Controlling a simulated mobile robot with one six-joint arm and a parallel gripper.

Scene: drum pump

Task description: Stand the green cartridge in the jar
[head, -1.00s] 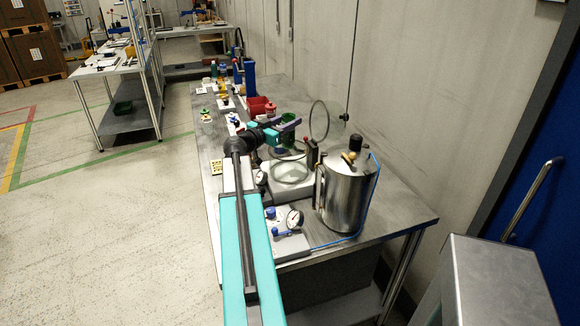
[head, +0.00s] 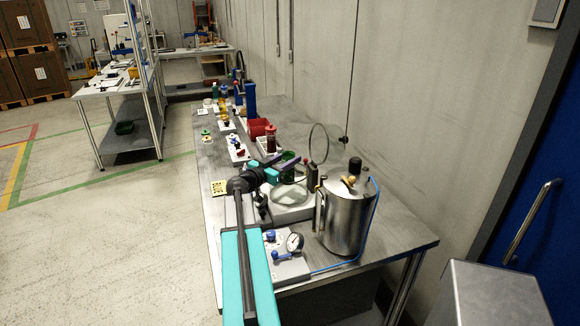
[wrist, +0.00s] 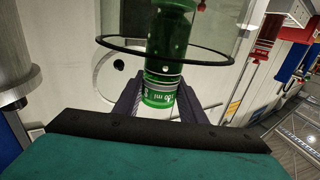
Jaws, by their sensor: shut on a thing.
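My gripper (head: 284,166) is shut on the green cartridge (head: 288,168), over the jar area in the head view. In the wrist view the fingers (wrist: 160,98) hold the green cartridge (wrist: 162,70) by its marked end. A dark ring with clear glass (wrist: 222,57) surrounds the cartridge's outline in the wrist view. I cannot tell how deep the cartridge sits relative to the jar's rim.
A round clear lid (head: 318,143) stands tilted up behind the jar. A steel tank (head: 345,218) is close on the right. A gauge (head: 294,243) is in front. A red cartridge (head: 271,140) and red bin (head: 258,128) are farther back.

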